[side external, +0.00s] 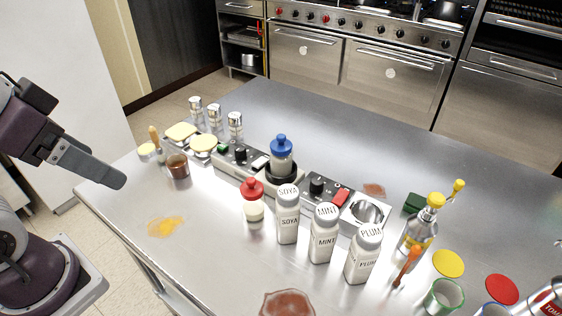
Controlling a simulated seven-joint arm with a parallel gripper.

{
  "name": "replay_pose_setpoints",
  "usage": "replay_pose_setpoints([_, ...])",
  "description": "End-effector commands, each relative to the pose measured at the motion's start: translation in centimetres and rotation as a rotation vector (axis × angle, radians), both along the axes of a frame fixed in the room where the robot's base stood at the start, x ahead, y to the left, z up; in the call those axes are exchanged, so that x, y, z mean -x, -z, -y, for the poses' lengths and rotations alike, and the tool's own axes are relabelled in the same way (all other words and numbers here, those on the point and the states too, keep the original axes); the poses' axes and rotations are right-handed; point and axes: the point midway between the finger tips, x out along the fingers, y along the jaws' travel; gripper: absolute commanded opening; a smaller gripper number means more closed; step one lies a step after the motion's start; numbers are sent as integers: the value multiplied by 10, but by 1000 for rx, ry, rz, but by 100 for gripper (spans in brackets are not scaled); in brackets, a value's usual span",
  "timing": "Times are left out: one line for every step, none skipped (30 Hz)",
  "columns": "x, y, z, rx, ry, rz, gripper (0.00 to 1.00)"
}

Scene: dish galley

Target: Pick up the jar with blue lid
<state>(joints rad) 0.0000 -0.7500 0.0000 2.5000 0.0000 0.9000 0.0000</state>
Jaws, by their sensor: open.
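The jar with blue lid (282,158) stands upright near the middle of the steel counter in the side external view. Its lower part sits in a dark round holder on a grey control console, so its base is hidden. My gripper (112,176) is at the left edge of the picture, above the counter's left corner. It is open and empty, well apart from the jar. Only one finger shows clearly; the other is hidden or hard to make out.
White bottles marked SOYA (288,222), MINT (323,240) and PLUM (363,258) and a red-lidded jar (253,207) stand in front of the console. Several shakers (235,125) stand behind its left part. A brown cup (178,167) is near my gripper. The back counter (350,125) is clear.

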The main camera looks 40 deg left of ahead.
Motion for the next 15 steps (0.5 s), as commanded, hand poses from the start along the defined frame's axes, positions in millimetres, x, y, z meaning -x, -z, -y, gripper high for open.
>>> replay_pose_setpoints([0, 0, 0, 0, 0, 0, 76])
replay_pose_setpoints([0, 0, 0, 0, 0, 0, 76])
replay_pose_setpoints([0, 0, 0, 0, 0, 0, 76])
replay_pose_setpoints([0, 0, 0, -1, 0, 0, 76])
replay_pose_setpoints([-2, 0, -2, -5, -3, 2, 76])
replay_pose_setpoints([-10, -2, -7, -26, -13, 12, 76])
replay_pose_setpoints([-22, -4, -14, -53, -24, 26, 76])
replay_pose_setpoints([-38, -6, -23, -90, -36, 48, 76])
replay_pose_setpoints([-67, -11, -38, -150, -48, 89, 76])
replay_pose_setpoints([-94, -14, -48, -199, -45, 130, 76])
replay_pose_setpoints([-123, -17, -57, -245, -30, 177, 76])
replay_pose_setpoints([-164, -19, -63, -290, 12, 242, 76])
replay_pose_setpoints([-194, -17, -63, -310, 58, 289, 76])
replay_pose_setpoints([-222, -11, -59, -316, 116, 328, 76])
replay_pose_setpoints([-254, 1, -49, -304, 205, 370, 76])
